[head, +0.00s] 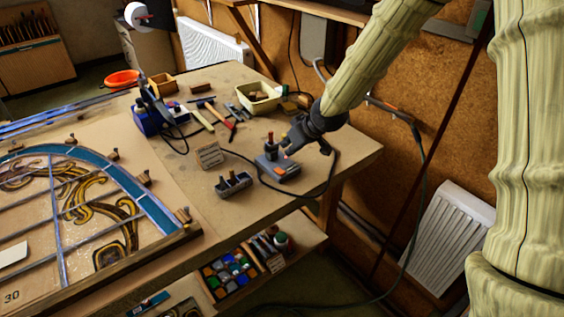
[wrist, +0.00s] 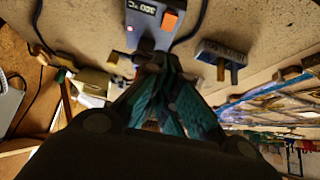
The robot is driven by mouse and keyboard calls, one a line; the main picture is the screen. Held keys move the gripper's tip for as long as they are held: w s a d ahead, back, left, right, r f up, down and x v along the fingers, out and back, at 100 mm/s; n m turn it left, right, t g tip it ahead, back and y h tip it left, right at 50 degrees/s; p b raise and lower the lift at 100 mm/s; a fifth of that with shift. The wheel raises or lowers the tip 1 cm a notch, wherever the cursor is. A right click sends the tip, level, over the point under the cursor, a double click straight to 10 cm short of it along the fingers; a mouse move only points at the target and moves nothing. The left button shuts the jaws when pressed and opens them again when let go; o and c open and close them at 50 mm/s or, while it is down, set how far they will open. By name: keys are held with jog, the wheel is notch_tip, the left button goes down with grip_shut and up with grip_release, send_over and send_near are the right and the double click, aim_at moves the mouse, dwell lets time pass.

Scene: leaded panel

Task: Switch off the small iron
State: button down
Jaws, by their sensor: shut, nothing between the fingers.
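A small grey control unit (head: 278,168) with an orange switch (head: 290,170) sits on the bench near its right side. In the wrist view the unit (wrist: 146,38) shows a lit display (wrist: 142,7), a glowing red light (wrist: 130,28) and the orange switch (wrist: 170,20). A dark upright piece with a red part (head: 270,143) stands beside the unit; I cannot tell whether it is the iron. My gripper (head: 292,150) is shut and empty, just above the unit. In the wrist view my gripper (wrist: 152,64) overlaps the unit's lower edge; contact cannot be told.
A dark cable (head: 325,180) curves around the unit. A blue unit (head: 148,120), hammers and a cream tray (head: 258,97) lie farther back. The leaded panel (head: 75,205) fills the left.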

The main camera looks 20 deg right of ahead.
jog(key=p, duration=0.2)
send_over(282, 172)
notch_tip(282, 172, down, 5)
jog(key=shift+w+a+r, duration=0.1)
jog(key=shift+w, duration=0.05)
jog(key=shift+f+p, duration=0.65)
jog(key=shift+f, duration=1.5)
